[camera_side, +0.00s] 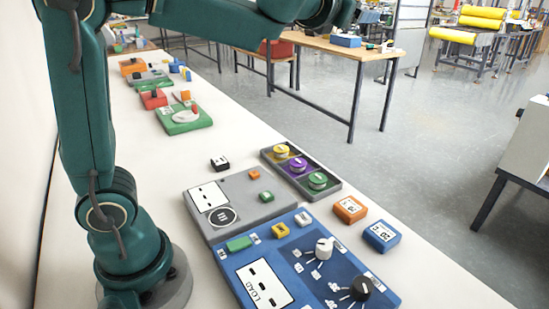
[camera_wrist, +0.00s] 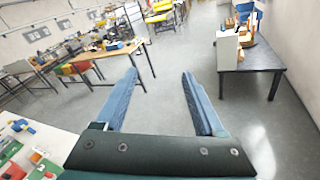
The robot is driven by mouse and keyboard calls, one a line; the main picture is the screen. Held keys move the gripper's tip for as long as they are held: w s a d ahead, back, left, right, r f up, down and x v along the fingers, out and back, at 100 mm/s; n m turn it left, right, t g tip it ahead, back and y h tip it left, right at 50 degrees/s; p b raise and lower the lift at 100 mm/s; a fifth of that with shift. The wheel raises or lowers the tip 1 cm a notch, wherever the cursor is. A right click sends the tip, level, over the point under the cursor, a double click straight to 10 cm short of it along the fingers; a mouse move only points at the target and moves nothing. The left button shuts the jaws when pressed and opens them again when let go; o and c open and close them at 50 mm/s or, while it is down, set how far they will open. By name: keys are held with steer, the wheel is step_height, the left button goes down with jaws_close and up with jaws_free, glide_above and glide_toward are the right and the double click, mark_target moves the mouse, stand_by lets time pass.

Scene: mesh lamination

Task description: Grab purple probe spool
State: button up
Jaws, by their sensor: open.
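The purple probe spool (camera_side: 299,166) sits in the middle of a dark tray (camera_side: 329,191) on the white bench in the side view. A yellow spool (camera_side: 282,151) is behind it and a green spool (camera_side: 317,181) in front of it. My gripper (camera_wrist: 160,78) shows in the wrist view with its two blue fingers wide apart and nothing between them. It faces out over the floor, away from the bench. In the side view my gripper is out of the picture above the top edge. The spools do not show in the wrist view.
A grey panel (camera_side: 254,207) and a blue panel with knobs (camera_side: 302,273) lie beside the tray. An orange block (camera_side: 350,209) and a blue block (camera_side: 381,236) stand to its right. A small black block (camera_side: 220,163) is to its left.

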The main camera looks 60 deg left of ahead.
steer(key=w+a+f+n+g+y, duration=0.3)
steer(key=a+f+n+y, duration=0.1)
steer(key=f+n, duration=0.25)
steer(key=n+g+y, duration=0.3)
steer(key=n+g, duration=0.6)
steer(key=n, duration=0.2)
glide_above(300, 164)
steer(key=w+d, duration=0.2)
steer(key=d, duration=0.2)
step_height(300, 164, down, 19)
steer(key=shift+m+g, duration=0.7)
steer(key=shift+m, duration=0.15)
steer(key=s+f, duration=0.1)
steer(key=f, duration=0.2)
steer(key=s+f, duration=0.1)
steer(key=f, duration=0.3)
steer(key=s+d+f, duration=0.1)
steer(key=f, duration=0.2)
steer(key=shift+f, duration=0.25)
steer(key=shift+x, duration=2.35)
jaws_close()
steer(key=shift+r, duration=0.1)
